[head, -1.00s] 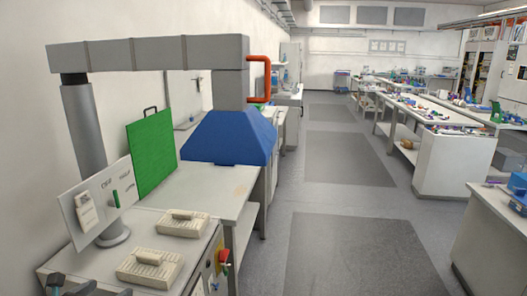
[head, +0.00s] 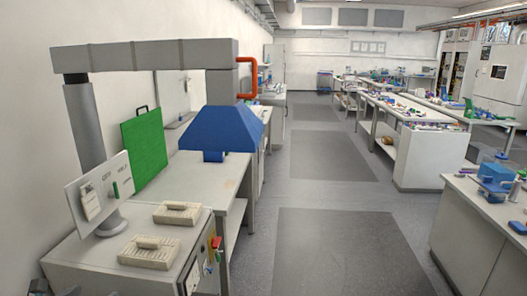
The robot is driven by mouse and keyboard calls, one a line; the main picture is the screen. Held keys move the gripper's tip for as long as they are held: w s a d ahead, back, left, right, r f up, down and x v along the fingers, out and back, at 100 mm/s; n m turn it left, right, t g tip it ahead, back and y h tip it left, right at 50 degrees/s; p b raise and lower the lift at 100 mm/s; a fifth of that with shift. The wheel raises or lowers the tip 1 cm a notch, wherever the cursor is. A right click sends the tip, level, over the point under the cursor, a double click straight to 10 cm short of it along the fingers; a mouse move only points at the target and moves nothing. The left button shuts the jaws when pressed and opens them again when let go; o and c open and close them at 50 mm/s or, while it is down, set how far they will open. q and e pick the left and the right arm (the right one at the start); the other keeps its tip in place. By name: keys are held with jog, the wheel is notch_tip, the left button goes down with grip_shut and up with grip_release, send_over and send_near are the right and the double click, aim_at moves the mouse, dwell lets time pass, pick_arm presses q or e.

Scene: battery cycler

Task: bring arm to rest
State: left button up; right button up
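Only a small dark tip of what looks like my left gripper (head: 72,291) shows at the bottom left edge of the head view, in front of the grey cabinet (head: 75,252). Most of it is cut off by the frame, so I cannot tell whether it is open or shut, or whether it holds anything. My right gripper is out of view.
Two beige blocks with handles (head: 150,258) lie on the cabinet, by a white panel (head: 97,190). A blue hood (head: 222,134) hangs over a bench (head: 205,172). The aisle floor (head: 335,250) is clear. Another bench (head: 480,235) stands at right.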

pick_arm(q)
jog(key=s+d+f+m+g+h, duration=0.3)
jog(key=d+f+m+g, duration=0.25)
jog(key=d+f, duration=0.5)
jog(key=s+d+f+m+g, duration=0.8)
jog(key=s+d+f+m, duration=1.1)
jog(key=m, duration=0.8)
jog(key=s+f, duration=0.1)
jog(key=s, duration=0.1)
jog(key=shift+s+d+m, duration=0.25)
jog(key=shift+s+m, duration=0.05)
jog(key=shift+m, duration=0.05)
